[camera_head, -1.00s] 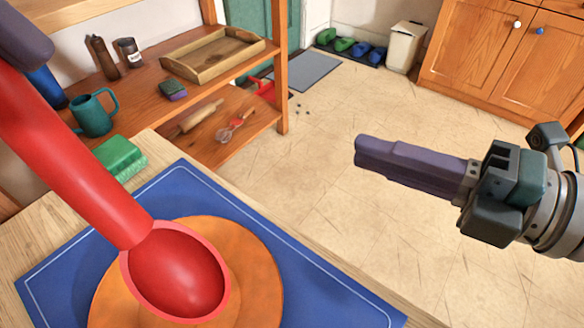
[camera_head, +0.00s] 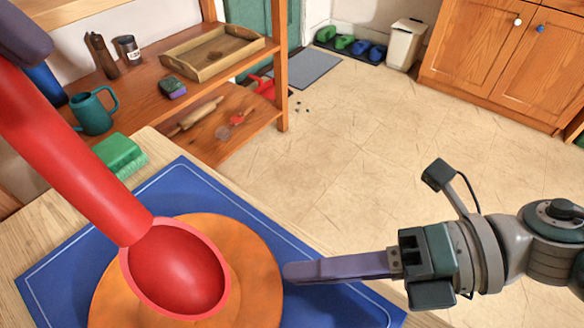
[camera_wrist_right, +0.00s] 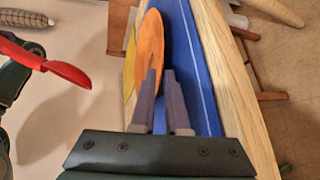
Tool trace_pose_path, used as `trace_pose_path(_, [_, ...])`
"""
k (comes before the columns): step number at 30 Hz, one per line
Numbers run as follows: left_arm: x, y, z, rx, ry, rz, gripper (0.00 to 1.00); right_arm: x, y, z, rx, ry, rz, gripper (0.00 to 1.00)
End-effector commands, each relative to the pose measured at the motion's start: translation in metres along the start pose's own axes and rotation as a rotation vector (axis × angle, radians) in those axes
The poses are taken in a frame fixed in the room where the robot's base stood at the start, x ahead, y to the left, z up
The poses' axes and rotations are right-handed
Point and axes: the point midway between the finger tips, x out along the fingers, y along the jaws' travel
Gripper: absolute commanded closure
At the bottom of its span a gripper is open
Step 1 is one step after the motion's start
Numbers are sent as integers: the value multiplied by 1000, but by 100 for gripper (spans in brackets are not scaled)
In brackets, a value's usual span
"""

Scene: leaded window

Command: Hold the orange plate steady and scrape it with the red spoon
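The orange plate (camera_head: 256,262) lies on the blue mat (camera_head: 60,262) at the bottom of the head view; it also shows in the right wrist view (camera_wrist_right: 150,45). The red spoon (camera_head: 178,268) slants in from the upper left, its bowl over the plate and hiding part of it; whether they touch cannot be told. One purple finger of my left gripper (camera_head: 22,32) shows beside the spoon's handle, which it holds. My right gripper (camera_head: 288,271) has its fingertips at the plate's right edge. In the right wrist view its fingers are apart near the rim; contact cannot be told.
A shelf (camera_head: 150,104) at the back left holds a teal mug (camera_head: 94,113) and a wooden tray (camera_head: 192,68).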

Motion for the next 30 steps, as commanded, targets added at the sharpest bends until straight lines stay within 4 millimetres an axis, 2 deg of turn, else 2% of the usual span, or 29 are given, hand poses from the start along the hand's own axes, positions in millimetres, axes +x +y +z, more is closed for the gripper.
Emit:
trace_pose_path(3, [0, 0, 0, 0, 0, 0, 100, 15, 0, 1, 2, -2, 2, 88])
trace_pose_path(8, [0, 0, 0, 0, 0, 0, 100, 25, 0, 0, 1, 0, 0, 88])
trace_pose_path(16, [0, 0, 0, 0, 0, 0, 100, 26, 0, 0, 0, -1, -1, 88])
trace_pose_path(20, [0, 0, 0, 0, 0, 0, 100, 26, 0, 0, 0, -1, -1, 100])
trace_pose_path(30, [0, 0, 0, 0, 0, 0, 100, 26, 0, 0, 0, -1, -1, 100])
